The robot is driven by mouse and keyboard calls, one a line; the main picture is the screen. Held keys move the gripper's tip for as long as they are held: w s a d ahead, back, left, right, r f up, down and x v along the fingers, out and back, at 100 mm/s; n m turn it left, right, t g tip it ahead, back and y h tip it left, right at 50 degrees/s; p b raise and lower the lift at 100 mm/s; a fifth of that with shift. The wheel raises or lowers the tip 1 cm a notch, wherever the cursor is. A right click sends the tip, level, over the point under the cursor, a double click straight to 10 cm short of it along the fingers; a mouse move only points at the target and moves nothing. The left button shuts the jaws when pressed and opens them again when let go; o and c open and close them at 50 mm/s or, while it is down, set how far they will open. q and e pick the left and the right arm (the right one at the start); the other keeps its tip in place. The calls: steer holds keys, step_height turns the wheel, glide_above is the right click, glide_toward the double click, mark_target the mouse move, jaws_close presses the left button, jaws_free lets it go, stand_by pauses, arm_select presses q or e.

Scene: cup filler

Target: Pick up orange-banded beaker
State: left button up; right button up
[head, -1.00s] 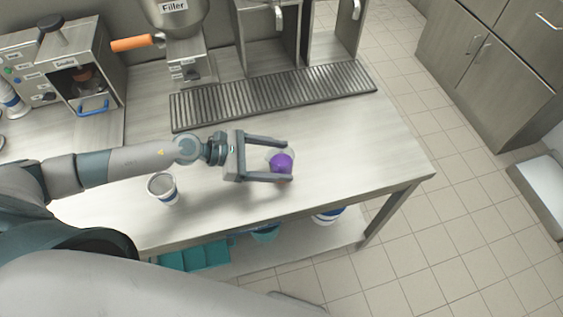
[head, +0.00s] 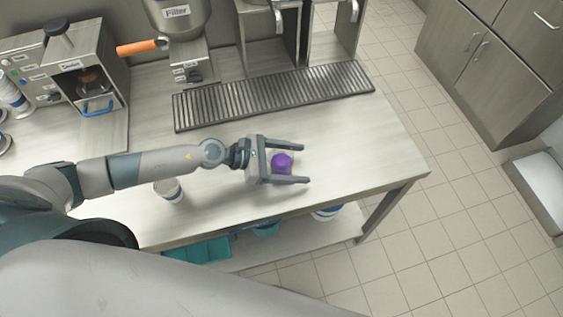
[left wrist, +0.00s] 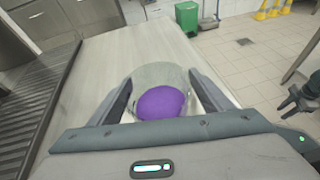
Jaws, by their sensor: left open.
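A clear, rounded vessel with a purple mass in it (head: 282,161) stands on the steel counter, near its right part. It also shows in the left wrist view (left wrist: 160,101), with its clear wall around and above the purple. I see no orange band on it; its lower part is hidden by the gripper's palm in that view. My left gripper (head: 304,164) is open, with one finger on each side of the vessel and the palm close to it. I cannot tell whether the fingers touch it. A dark jointed shape (left wrist: 298,103) at the wrist view's right edge may be my right gripper.
A white cup (head: 169,190) stands on the counter below my left forearm, partly hidden. A slotted drip tray (head: 270,95) and the filler (head: 180,30) are at the back. The counter (head: 370,140) is clear to the right, up to its edge.

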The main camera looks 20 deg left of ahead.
arm_select(q)
steer(key=shift+c, duration=0.3)
steer(key=c, duration=1.2)
steer(key=shift+r, duration=0.15)
steer(key=shift+r, duration=0.6)
step_height(320, 180, up, 3)
steer(key=shift+s+d+r+p, duration=0.15)
steer(key=shift+p, duration=0.65)
steer(key=shift+s+d+r+p, duration=0.75)
steer(key=shift+s+d+r, duration=0.35)
steer(key=shift+s, duration=0.45)
steer(key=shift+s+d+r+p, duration=0.8)
steer(key=shift+s+d+r, duration=0.25)
steer(key=shift+s, duration=0.45)
steer(key=shift+s+d+r+p, duration=0.75)
steer(key=shift+s+d+r, duration=0.35)
steer(key=shift+s, duration=0.45)
